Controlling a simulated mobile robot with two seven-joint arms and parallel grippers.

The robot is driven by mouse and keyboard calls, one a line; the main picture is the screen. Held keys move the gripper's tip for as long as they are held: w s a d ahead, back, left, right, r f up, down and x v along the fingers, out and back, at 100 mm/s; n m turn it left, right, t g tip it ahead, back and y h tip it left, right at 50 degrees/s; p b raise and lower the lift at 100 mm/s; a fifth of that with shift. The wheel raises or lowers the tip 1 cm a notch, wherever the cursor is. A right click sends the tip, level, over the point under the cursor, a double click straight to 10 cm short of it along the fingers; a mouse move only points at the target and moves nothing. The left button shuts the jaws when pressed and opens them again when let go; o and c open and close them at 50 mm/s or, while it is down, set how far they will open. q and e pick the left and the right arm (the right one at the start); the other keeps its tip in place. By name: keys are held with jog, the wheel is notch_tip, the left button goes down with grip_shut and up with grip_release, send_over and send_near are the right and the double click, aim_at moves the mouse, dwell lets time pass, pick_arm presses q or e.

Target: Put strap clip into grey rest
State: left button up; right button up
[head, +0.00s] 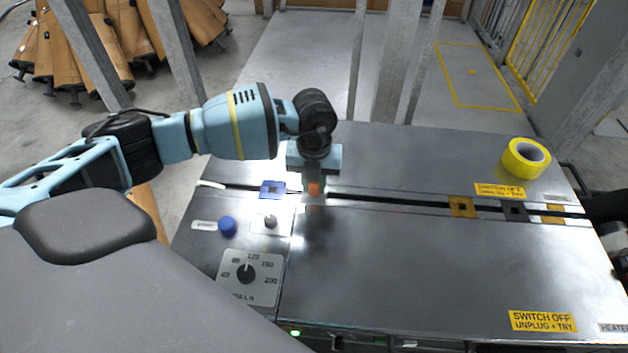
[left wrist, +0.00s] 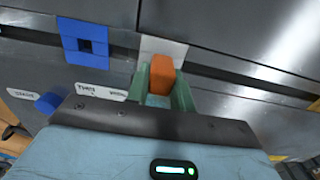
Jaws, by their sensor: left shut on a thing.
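My left gripper (head: 314,186) reaches down over the slot of the metal bench. In the left wrist view, its two green fingers (left wrist: 165,92) are shut on an orange strap clip (left wrist: 161,72). The clip also shows as a small orange patch in the head view (head: 314,188). A light grey rest (left wrist: 163,45) shows just beyond the clip in the left wrist view, partly covered by it. I cannot tell whether the clip touches the rest. My right gripper is not in view.
A blue rest (head: 272,188) with a square hole lies left of the gripper. Yellow (head: 462,206) and dark (head: 513,210) rests lie further right along the slot. A blue button (head: 227,226), a knob and a dial plate (head: 250,278) stand nearer. Yellow tape (head: 525,158) lies back right.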

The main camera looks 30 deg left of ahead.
pick_arm(q)
jog(key=shift+f, duration=0.2)
jog(key=o, duration=1)
jog(key=shift+r, duration=0.1)
notch_tip(320, 180, up, 8)
jog(key=shift+f, duration=0.2)
